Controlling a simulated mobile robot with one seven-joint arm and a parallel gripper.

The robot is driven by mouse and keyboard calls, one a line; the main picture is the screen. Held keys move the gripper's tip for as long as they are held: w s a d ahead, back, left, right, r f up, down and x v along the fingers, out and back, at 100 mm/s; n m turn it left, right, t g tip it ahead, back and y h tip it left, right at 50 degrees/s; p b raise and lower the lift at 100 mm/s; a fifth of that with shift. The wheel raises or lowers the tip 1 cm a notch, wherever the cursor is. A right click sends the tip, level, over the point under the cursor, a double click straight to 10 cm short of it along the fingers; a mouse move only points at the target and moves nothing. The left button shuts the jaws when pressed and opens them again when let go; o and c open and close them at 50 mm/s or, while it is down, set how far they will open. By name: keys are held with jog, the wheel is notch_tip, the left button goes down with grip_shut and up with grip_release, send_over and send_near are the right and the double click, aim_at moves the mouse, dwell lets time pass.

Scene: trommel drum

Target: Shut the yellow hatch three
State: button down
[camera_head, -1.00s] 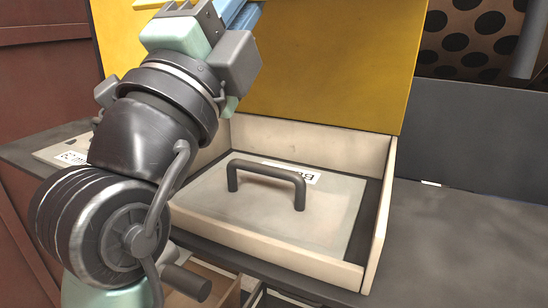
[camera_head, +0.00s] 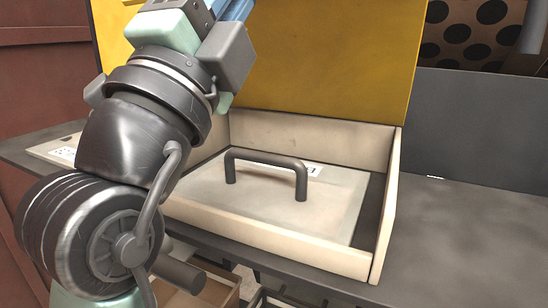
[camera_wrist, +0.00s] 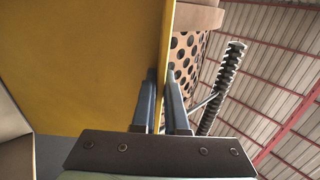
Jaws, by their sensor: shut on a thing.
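The yellow hatch (camera_head: 320,60) stands raised as a large upright panel at the back of a cream box frame. It also fills the left of the wrist view (camera_wrist: 80,60). In the wrist view my gripper (camera_wrist: 163,78) has its two blue fingers on either side of the panel's edge, shut on it. In the head view the fingertips are out of frame past the top; only my wrist and the blue base of the fingers show, in front of the hatch's left part. Any number on the hatch is not visible.
A pale lid with a dark handle (camera_head: 268,158) lies inside the cream box (camera_head: 375,232). A grey bench surface (camera_head: 460,235) to the right is clear. A perforated drum (camera_head: 470,32) shows behind. Open cardboard boxes (camera_head: 215,290) stand below the bench edge.

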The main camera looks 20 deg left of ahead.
jog(key=shift+s+f+t+b, duration=0.45)
jog(key=shift+f+b, duration=0.3)
jog(key=shift+b, duration=0.9)
jog(key=shift+s+f+t+b, duration=0.35)
jog(key=shift+s+f+b, duration=0.3)
jog(key=shift+b, duration=0.95)
jog(key=shift+w, duration=0.1)
jog(key=shift+c, duration=2)
grip_release()
jog(key=b+v, duration=0.6)
jog(key=v, duration=0.2)
jog(key=shift+b, duration=0.4)
